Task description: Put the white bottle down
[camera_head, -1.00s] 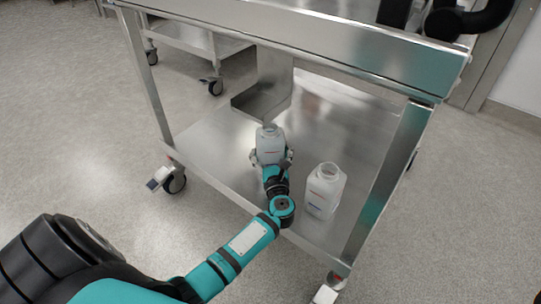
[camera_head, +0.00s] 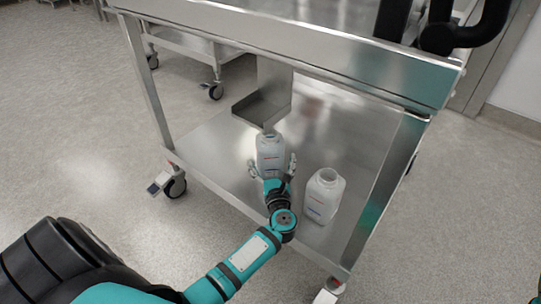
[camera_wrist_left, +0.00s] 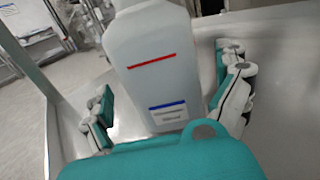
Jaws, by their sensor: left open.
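A white bottle (camera_head: 270,153) stands upright on the lower shelf (camera_head: 222,140) of the steel trolley, under the bracket. It fills the middle of the left wrist view (camera_wrist_left: 158,70), with a red line and a blue-marked label facing me. My left gripper (camera_head: 272,168) is open around it. In the left wrist view its fingers stand apart on either side of the bottle, with gaps showing. A second white bottle (camera_head: 323,196) stands upright to the right on the same shelf. My right gripper is not in view.
A steel bracket (camera_head: 262,108) hangs just behind and above the first bottle. The trolley's top edge (camera_head: 300,50) overhangs the shelf. A front leg (camera_head: 388,185) rises at the right. The shelf's left part is clear.

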